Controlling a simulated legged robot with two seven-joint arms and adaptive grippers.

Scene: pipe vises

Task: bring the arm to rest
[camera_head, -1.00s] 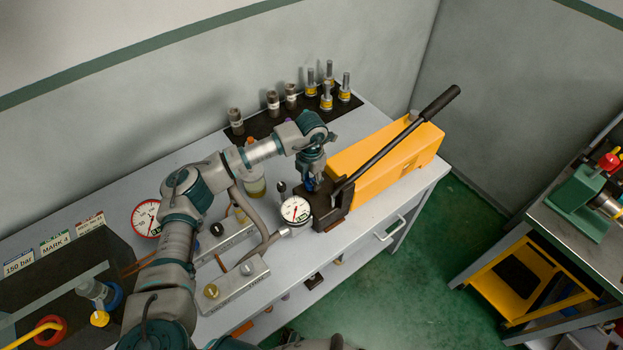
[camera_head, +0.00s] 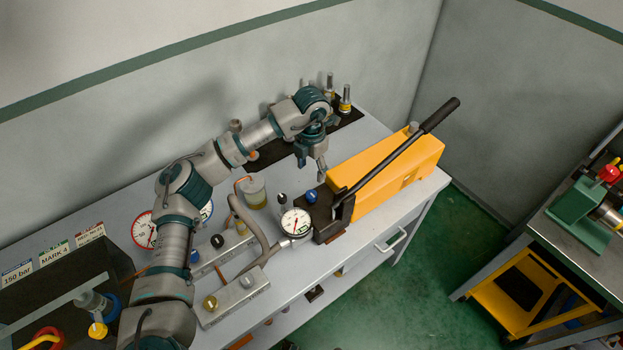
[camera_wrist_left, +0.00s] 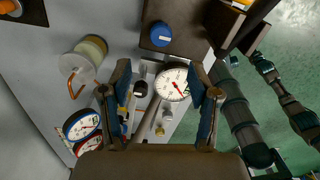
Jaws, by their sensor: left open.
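My left gripper (camera_head: 311,160) hangs above the bench, behind and above the blue knob (camera_head: 311,196) on the dark front block of the yellow hand pump (camera_head: 385,165). In the left wrist view, the two fingers of my left gripper (camera_wrist_left: 157,68) stand wide apart with nothing held between them. The blue knob (camera_wrist_left: 161,35) lies beyond the fingertips there, clear of them. My left arm (camera_head: 180,220) reaches over the bench from the lower left. My right gripper is in neither view.
A pressure gauge (camera_head: 295,222) stands beside the pump, with a hose and a valve manifold (camera_head: 235,293) to its left. A jar (camera_head: 252,190) stands behind. Fittings (camera_head: 345,98) stand on a black mat near the wall. The pump's long lever (camera_head: 400,146) slants up right.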

